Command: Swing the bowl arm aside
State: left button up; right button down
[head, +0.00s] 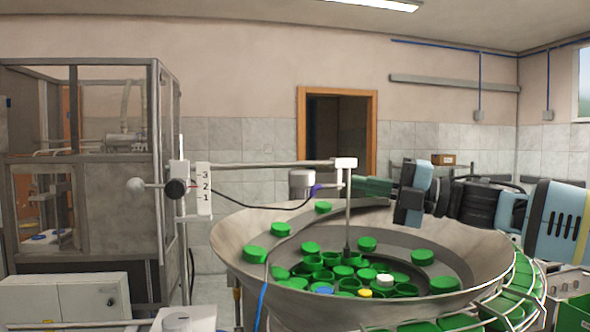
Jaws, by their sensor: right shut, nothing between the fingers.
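The bowl arm (265,164) is a thin grey horizontal bar above the left and middle of the bowl. It runs from a post at the left, with a black knob (175,188) and a numbered white scale (204,188), to a white block (346,163). A vertical rod (347,215) hangs from the block down among the caps. The metal bowl (235,243) holds many green caps. My right gripper (356,187) comes from the right, shut and empty, its green fingers just right of the rod. I cannot tell whether they touch it. My left gripper is not in view.
A grey cylinder (301,182) with a black cable hangs near the bar. A caged machine (85,180) stands at the left. A curved chute of green caps (505,300) runs along the bowl's right side. A white control box (62,298) is at lower left.

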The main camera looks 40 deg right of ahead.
jog(key=b, duration=0.3)
send_near(287, 165)
jog(key=w+a, duration=0.2)
jog(key=a, duration=0.2)
jog(key=shift+w+d+r, duration=0.1)
jog(key=shift+w+d, duration=0.1)
jog(key=shift+w, duration=0.35)
jog(key=shift+w+d+r, duration=0.1)
jog(key=shift+w+d, duration=0.15)
jog(key=shift+w, duration=0.35)
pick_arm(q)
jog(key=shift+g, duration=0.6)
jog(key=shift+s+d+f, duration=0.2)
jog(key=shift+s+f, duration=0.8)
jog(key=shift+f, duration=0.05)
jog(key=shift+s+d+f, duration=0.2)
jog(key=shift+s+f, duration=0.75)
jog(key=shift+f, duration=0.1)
pick_arm(e)
jog(key=shift+w+r, duration=0.15)
jog(key=shift+w, duration=0.2)
jog(key=shift+d, duration=0.1)
